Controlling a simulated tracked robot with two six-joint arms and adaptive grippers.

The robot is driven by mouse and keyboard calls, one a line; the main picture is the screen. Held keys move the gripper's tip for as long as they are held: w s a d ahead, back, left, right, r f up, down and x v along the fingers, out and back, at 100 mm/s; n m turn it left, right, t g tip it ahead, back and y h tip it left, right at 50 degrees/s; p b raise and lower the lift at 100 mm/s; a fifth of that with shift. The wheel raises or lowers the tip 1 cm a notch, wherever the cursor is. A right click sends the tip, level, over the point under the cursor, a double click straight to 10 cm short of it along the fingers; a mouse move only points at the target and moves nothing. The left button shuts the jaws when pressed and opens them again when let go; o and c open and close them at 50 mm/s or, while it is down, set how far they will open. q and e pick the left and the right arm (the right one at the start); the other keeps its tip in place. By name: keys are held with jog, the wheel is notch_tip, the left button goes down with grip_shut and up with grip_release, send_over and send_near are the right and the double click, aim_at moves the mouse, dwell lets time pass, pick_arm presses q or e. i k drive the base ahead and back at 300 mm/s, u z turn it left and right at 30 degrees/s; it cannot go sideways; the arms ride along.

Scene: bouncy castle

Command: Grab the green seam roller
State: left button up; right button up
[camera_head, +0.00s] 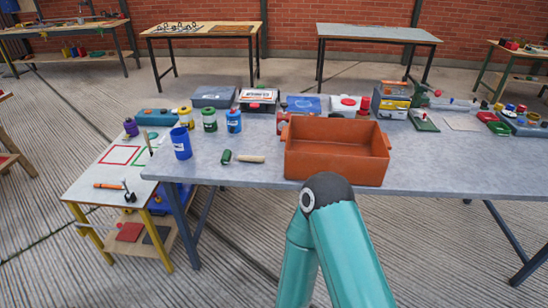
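A small green roller (226,157) lies on the grey table (220,176), left of the orange-brown crate. A pale wooden handle (251,158) lies in line with its right side and looks like part of the same tool. Both are uncovered. A teal link of one of my arms rises from the bottom, its dark joint in front of the crate's lower edge. Neither gripper shows, so I see nothing of their fingers.
The open crate (336,163) stands at the table's front edge. A blue cup (181,143) stands left of the roller. Paint-like bottles (209,120) and boxes (257,99) line the area behind. A lower side table (100,185) stands left. Bare tabletop surrounds the roller.

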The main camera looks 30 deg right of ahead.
aim_at(225, 159)
jog(key=z, duration=0.3)
jog(key=i, duration=1)
jog(key=u, duration=0.05)
